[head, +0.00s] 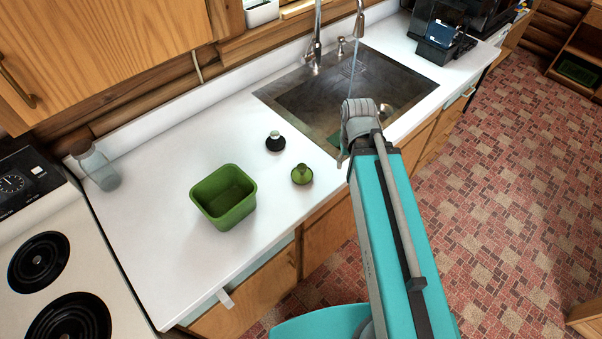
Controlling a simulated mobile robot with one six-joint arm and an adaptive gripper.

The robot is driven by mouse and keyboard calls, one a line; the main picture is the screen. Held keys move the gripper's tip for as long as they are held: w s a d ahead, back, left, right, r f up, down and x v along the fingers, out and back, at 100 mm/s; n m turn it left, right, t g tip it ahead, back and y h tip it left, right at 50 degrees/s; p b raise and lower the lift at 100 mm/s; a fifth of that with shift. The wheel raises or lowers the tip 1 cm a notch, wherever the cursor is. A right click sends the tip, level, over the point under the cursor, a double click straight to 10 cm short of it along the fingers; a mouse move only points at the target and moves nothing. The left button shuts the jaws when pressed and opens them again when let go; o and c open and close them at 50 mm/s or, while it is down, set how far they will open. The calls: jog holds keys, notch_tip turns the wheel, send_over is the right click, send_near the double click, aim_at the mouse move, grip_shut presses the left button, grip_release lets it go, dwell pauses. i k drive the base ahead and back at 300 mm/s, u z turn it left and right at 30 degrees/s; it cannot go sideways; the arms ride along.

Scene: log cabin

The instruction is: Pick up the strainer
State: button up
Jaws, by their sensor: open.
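I cannot tell for certain which thing is the strainer. A small dark round piece with a pale knob on top (275,141) sits on the white counter, left of the sink, and looks most like one. A small green piece with a narrow top (301,174) stands nearer the counter's front edge. A round metal drain fitting (387,111) shows in the sink. My teal arm reaches up from the bottom of the head view, its grey joint in front of the sink's near edge. My gripper cannot be made out beyond that joint.
A green square tub (223,196) stands on the counter (150,215) left of the small pieces. A clear jar (97,168) is by the stove (40,285). The sink (300,95) has a tall faucet (316,40) behind it. Dark appliances (440,40) stand at its right.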

aim_at(301, 174)
jog(key=z, duration=0.25)
jog(key=k, duration=1.85)
jog(key=u, duration=0.4)
jog(key=i, duration=1)
jog(key=z, duration=0.05)
